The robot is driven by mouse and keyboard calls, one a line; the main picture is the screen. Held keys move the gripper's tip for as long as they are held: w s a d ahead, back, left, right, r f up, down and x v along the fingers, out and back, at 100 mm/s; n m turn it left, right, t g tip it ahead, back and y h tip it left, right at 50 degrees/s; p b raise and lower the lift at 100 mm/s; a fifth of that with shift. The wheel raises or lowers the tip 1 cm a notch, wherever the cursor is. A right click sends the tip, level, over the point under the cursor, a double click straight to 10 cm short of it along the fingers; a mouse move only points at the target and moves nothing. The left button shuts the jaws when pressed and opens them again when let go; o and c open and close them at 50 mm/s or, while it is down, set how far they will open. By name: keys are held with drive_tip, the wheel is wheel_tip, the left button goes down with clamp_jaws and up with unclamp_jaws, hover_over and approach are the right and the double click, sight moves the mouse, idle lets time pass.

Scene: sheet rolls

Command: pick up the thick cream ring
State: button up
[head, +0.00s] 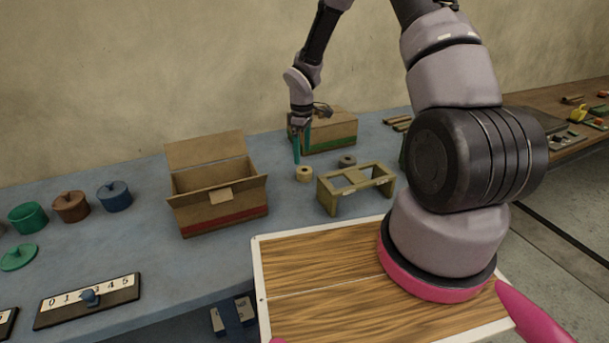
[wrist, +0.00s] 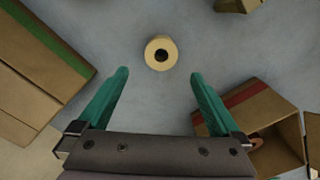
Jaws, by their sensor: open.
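The thick cream ring (head: 304,174) lies flat on the blue-grey table in the head view, left of an olive stand. In the wrist view the cream ring (wrist: 161,53) shows its dark round hole, ahead of the fingertips and roughly midway between them. My gripper (head: 297,158) hangs with its teal fingers close by the ring in the head view. In the wrist view my gripper (wrist: 158,75) is open, with nothing between its fingers. I cannot tell the exact height of the fingertips above the table.
An open cardboard box (head: 222,205) with a red stripe stands left of the ring. A closed box (head: 325,134) with a green stripe stands behind it. The olive stand (head: 357,188) is close on the right, with a grey ring (head: 347,161) behind it. Lidded pots (head: 115,196) stand far left.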

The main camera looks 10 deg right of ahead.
sight(304, 169)
wheel_tip(304, 169, down, 3)
drive_tip(key=f, duration=0.5)
drive_tip(key=shift+s+d+f, duration=0.1)
drive_tip(key=shift+s+d, duration=0.15)
drive_tip(key=shift+d, duration=0.05)
drive_tip(key=c, duration=1.5)
